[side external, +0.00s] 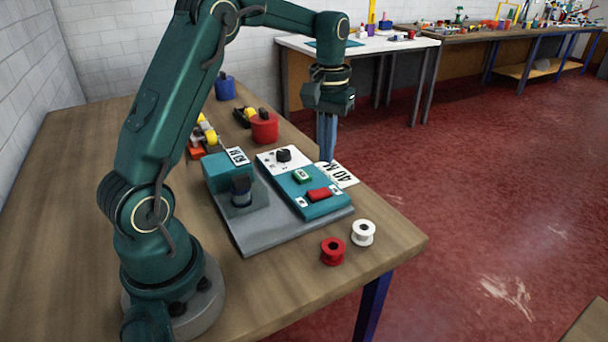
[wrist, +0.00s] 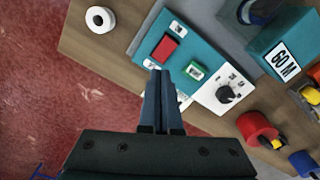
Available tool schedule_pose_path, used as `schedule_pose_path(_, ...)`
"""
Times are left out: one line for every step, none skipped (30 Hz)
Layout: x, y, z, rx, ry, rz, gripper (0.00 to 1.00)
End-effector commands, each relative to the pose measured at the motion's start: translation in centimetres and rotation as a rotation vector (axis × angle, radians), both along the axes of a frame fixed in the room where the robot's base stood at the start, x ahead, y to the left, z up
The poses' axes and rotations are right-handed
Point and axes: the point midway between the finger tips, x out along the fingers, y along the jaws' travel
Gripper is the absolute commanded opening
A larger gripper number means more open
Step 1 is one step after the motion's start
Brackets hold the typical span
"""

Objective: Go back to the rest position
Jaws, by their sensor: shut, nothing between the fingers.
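My gripper (side external: 327,158) points down over the far right side of the machine, beside its control panel (side external: 333,205). Its two fingers are together with nothing between them, and the wrist view also shows the shut fingers (wrist: 160,76). The teal panel carries a red button (side external: 319,195), a green button (side external: 302,175) and a black knob (side external: 284,155). The panel sits on a grey base plate (side external: 262,237) with a teal block (side external: 222,178). A white card reading "40 M" (side external: 344,178) lies partly behind the fingertips. Whether the fingertips touch anything, I cannot tell.
A red spool (side external: 333,251) and a white spool (side external: 363,233) stand near the table's front right corner. A red canister (side external: 265,128), a blue canister (side external: 225,87) and yellow-and-red parts (side external: 203,140) stand farther back. The wooden table (side external: 70,190) is bare at left.

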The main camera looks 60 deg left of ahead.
Motion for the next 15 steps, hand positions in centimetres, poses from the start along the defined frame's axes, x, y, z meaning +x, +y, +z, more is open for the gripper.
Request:
schedule_pose_path(0.0, 0.0, 0.0, 0.000, 0.000, 0.000, 0.00)
schedule_pose_path(0.0, 0.0, 0.0, 0.000, 0.000, 0.000, 0.00)
schedule_pose_path(0.0, 0.0, 0.0, 0.000, 0.000, 0.000, 0.00)
schedule_pose_path(0.0, 0.0, 0.0, 0.000, 0.000, 0.000, 0.00)
schedule_pose_path(0.0, -0.1, 0.0, 0.000, 0.000, -0.003, 0.00)
schedule_pose_path(0.1, -0.3, 0.2, 0.003, -0.007, -0.009, 0.00)
schedule_pose_path(0.2, -0.4, 0.6, 0.006, -0.017, -0.014, 0.00)
schedule_pose_path(0.3, -0.6, 1.1, 0.012, -0.031, -0.020, 0.00)
schedule_pose_path(0.4, -0.9, 1.9, 0.020, -0.053, -0.030, 0.00)
schedule_pose_path(0.4, -1.3, 2.6, 0.026, -0.068, -0.040, 0.00)
schedule_pose_path(0.2, -1.7, 3.3, 0.030, -0.083, -0.052, 0.00)
schedule_pose_path(-0.2, -2.4, 4.3, 0.038, -0.105, -0.068, 0.00)
schedule_pose_path(-0.5, -3.0, 5.1, 0.043, -0.123, -0.082, 0.00)
schedule_pose_path(-0.9, -3.6, 5.8, 0.049, -0.140, -0.096, 0.00)
schedule_pose_path(-1.6, -4.4, 6.7, 0.055, -0.163, -0.118, 0.00)
